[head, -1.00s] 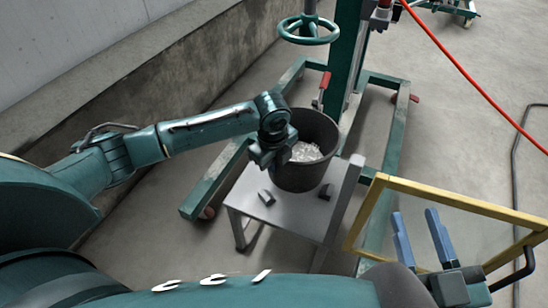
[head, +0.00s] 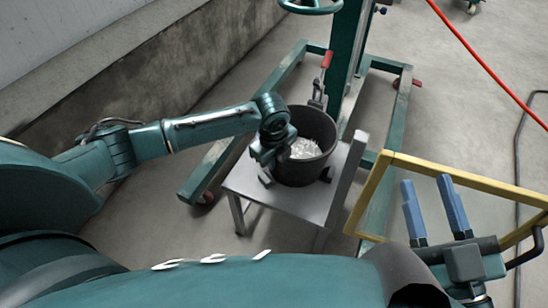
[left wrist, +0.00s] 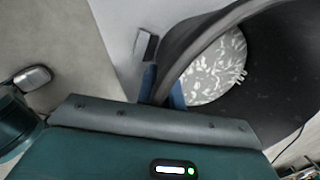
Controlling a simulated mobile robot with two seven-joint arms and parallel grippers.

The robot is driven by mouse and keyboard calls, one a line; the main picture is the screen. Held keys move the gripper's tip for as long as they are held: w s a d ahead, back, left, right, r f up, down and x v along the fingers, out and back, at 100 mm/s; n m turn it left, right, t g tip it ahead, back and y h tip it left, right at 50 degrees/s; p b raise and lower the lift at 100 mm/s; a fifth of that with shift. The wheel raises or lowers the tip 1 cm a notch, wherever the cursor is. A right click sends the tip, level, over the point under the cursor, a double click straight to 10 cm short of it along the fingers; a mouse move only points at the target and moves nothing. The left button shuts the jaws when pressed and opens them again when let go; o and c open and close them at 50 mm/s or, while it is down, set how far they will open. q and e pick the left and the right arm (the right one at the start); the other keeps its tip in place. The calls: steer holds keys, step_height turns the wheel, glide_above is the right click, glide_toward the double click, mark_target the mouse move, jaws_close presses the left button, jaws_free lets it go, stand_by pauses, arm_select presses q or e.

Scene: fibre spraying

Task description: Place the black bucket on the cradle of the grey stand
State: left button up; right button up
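The black bucket (head: 318,165) holds pale, whitish material and is upright at the grey stand (head: 240,190). Its base is down between the small dark cradle blocks (head: 265,179). Whether it rests fully on the top or hangs just above cannot be told. My left gripper (head: 268,152) is at the bucket's left rim. In the left wrist view its blue fingers (left wrist: 163,88) lie either side of the bucket wall, shut on it; a cradle block (left wrist: 149,47) shows beside the bucket. My right gripper (head: 427,182) is open and empty at the lower right.
A green wheeled frame (head: 205,170) with a post and red-handled clamp (head: 327,60) stands behind the grey stand. A yellow frame (head: 455,178) is close to my right gripper. A red hose (head: 470,62) crosses the upper right. A low concrete wall runs along the left.

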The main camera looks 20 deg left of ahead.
arm_select(q)
steer(key=o, duration=0.3)
arm_select(e)
steer(key=shift+f, duration=0.15)
arm_select(q)
steer(key=shift+o, duration=0.2)
step_height(320, 180, up, 12)
steer(key=s+p, duration=0.2)
steer(key=p, duration=0.3)
steer(key=shift+d, duration=0.25)
arm_select(e)
steer(key=shift+s+d+f+g+h, duration=0.3)
steer(key=shift+f+g+h, duration=0.15)
steer(key=shift+h, duration=0.35)
steer(key=shift+f, duration=0.1)
